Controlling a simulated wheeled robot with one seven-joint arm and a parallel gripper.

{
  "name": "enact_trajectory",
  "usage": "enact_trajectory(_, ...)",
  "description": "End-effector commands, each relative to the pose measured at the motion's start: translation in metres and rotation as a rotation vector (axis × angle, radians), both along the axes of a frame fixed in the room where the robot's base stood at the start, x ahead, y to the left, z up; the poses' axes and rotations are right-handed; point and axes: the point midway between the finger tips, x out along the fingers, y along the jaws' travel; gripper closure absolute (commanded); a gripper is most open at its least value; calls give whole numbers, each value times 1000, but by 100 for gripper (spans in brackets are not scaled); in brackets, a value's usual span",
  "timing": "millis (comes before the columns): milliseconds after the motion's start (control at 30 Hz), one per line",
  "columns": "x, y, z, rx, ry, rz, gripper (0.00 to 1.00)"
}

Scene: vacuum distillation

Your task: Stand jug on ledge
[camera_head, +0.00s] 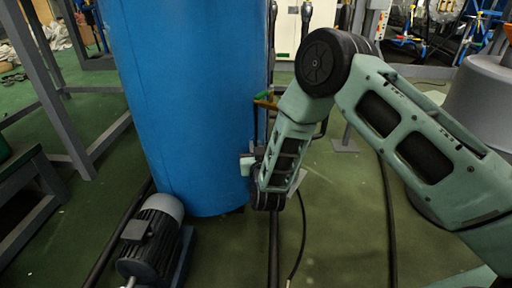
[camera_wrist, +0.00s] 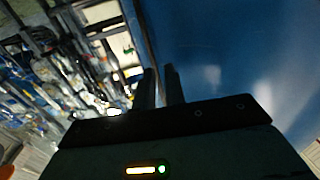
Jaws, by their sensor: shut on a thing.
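In the wrist view my gripper (camera_wrist: 161,72) shows as two dark fingers close together with a narrow gap between them. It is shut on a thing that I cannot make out. In the head view the fingertips are not clearly visible; my arm bends down in front of the blue tank's right side. I cannot make out a jug in either view. No ledge can be told for certain.
A large blue tank (camera_head: 185,100) stands close to my arm and fills the right of the wrist view (camera_wrist: 240,50). A motor (camera_head: 150,240) sits at its foot. Grey metal frames (camera_head: 60,80) stand left. Green floor (camera_head: 340,220) is open on the right, crossed by dark pipes.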

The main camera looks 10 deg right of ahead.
Motion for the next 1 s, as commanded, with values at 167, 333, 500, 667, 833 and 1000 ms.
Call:
enact_trajectory(167, 0, 0, -3, 0, -1, 0, 100)
enact_trajectory(333, 0, 0, -3, 0, -1, 0, 63)
enact_trajectory(500, 0, 0, -3, 1, 0, 1, 63)
enact_trajectory(667, -5, 1, -2, 1, 0, 2, 63)
enact_trajectory(833, -31, 3, 1, -2, 4, 3, 63)
enact_trajectory(1000, -71, 5, 1, -3, 7, 3, 63)
